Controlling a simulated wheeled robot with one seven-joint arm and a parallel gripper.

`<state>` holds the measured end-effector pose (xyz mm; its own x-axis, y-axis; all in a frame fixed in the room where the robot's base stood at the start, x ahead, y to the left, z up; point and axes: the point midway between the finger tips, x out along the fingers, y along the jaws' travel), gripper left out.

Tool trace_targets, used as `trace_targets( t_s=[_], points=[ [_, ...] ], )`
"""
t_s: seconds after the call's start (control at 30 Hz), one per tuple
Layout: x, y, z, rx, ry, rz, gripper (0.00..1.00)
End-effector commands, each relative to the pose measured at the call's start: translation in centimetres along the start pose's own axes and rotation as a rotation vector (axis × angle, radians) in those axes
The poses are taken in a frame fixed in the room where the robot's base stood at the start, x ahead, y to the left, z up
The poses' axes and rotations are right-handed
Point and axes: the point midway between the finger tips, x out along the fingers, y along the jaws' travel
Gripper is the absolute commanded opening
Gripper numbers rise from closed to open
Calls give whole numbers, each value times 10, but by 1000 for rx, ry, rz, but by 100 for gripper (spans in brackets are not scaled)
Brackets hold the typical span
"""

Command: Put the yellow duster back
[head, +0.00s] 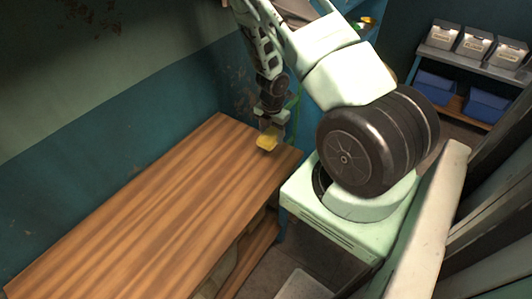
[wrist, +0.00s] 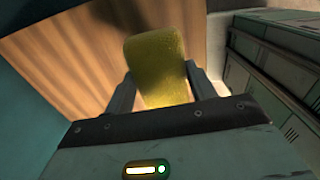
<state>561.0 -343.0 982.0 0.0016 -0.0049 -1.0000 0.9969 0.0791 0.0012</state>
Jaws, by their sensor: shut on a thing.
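The yellow duster (head: 268,140) is a small yellow block near the far right end of the wooden table (head: 150,215). In the wrist view the duster (wrist: 157,65) stands between the two fingers of my gripper (wrist: 157,90), which is shut on it. My gripper (head: 270,128) points down in the head view, with the duster at its tip. The duster appears over the tabletop; I cannot tell whether it touches the wood.
The tabletop is bare to the left. A blue and grey wall (head: 120,130) runs along its back. Grey shelving (head: 470,62) at the upper right holds pale boxes (head: 474,42) and blue bins (head: 437,87). Green-grey cabinets (wrist: 275,65) show at right in the wrist view.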

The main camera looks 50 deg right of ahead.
Motion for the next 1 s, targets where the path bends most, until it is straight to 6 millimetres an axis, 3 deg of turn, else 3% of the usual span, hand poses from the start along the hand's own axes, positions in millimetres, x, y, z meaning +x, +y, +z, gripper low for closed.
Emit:
trace_targets(
  t_s=[0.2, 0.6, 0.87, 0.9, 0.97, 1.0],
  points=[
    [42, -2, 0, 5, 5, -2, 37],
    [90, -1, -1, 4, 3, -1, 37],
    [92, -1, -1, 1, 1, -1, 38],
    [93, -1, -1, 1, 1, -2, 61],
    [93, -1, -1, 1, 1, -2, 78],
    [92, -1, -1, 2, 1, -2, 78]
  ],
)
